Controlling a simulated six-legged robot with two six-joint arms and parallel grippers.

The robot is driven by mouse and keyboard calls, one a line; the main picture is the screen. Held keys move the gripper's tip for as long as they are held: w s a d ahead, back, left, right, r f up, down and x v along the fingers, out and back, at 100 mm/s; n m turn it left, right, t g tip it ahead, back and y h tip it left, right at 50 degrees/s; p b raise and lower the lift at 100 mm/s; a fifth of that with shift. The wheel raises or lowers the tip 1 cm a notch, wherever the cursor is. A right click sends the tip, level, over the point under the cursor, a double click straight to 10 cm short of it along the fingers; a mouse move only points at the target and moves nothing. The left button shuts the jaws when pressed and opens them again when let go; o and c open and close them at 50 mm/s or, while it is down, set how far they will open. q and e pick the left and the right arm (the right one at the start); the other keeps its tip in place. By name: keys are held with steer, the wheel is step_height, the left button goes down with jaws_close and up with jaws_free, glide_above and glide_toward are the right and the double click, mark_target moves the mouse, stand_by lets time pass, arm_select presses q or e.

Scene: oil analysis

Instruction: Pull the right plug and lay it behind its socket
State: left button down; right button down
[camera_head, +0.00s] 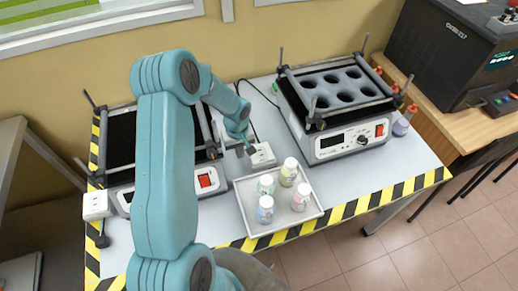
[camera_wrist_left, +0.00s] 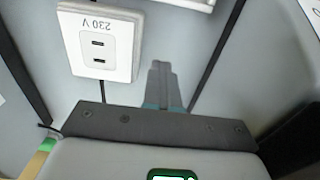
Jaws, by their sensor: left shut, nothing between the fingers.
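The right socket (camera_head: 262,155) is a white block on the table, behind the tray. In the left wrist view a white 230 V socket (camera_wrist_left: 98,45) shows its face with two empty slots. My left gripper (camera_head: 247,150) is right beside the right socket in the head view. Its closed fingers (camera_wrist_left: 163,85) point alongside the socket in the wrist view, with nothing between them. A black cable (camera_wrist_left: 217,55) runs past the fingers and goes out of sight under the gripper. I cannot make out the right plug itself. My right gripper is not in view.
A tray (camera_head: 241,205) with several capped bottles stands in front of the right socket. A heater block (camera_head: 340,140) stands to the right. A second device (camera_head: 121,140) and the left socket (camera_head: 97,205) lie at left, partly behind my arm. Striped tape edges the table.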

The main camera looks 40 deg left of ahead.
arm_select(q)
steer(key=shift+w+d+f, duration=0.1)
steer(key=shift+w+f, duration=0.1)
steer(key=shift+w, duration=0.2)
steer(key=shift+s+r, duration=0.2)
steer(key=shift+s, duration=0.2)
steer(key=shift+w+f, duration=0.15)
steer(key=shift+w, duration=0.2)
steer(key=shift+s, duration=0.1)
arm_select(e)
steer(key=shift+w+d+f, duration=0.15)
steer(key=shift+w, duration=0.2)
arm_select(q)
steer(key=c, duration=1.5)
jaws_free()
steer(key=shift+s, duration=0.15)
steer(key=o, duration=1.2)
